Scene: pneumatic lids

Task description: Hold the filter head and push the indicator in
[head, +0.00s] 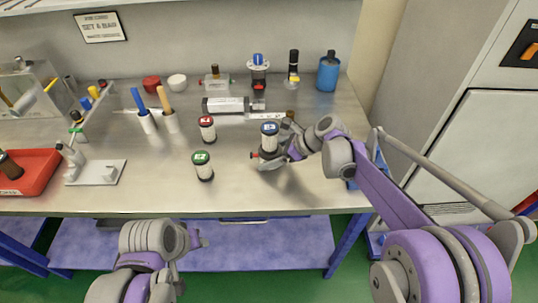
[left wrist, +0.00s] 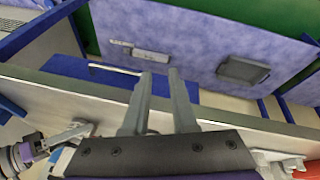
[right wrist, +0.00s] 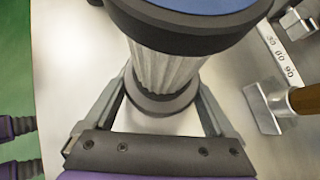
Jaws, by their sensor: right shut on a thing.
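A blue-topped canister (head: 269,129), which looks like the filter head, stands upright at the front right of the bench. In the right wrist view its blue cap with black rim (right wrist: 185,25) hides part of the ribbed body (right wrist: 165,70). My right gripper (right wrist: 163,100) is shut on it low down, around the grey base. A small red tip (head: 254,155), possibly the indicator, sticks out on its left side; I cannot tell how far it is in. My left gripper (left wrist: 160,73) is open and empty, in front of the bench edge, well away from the canister.
A red-topped canister (head: 207,128) and a green-topped canister (head: 203,165) stand to the left. The bench front (head: 140,200) is mostly clear.

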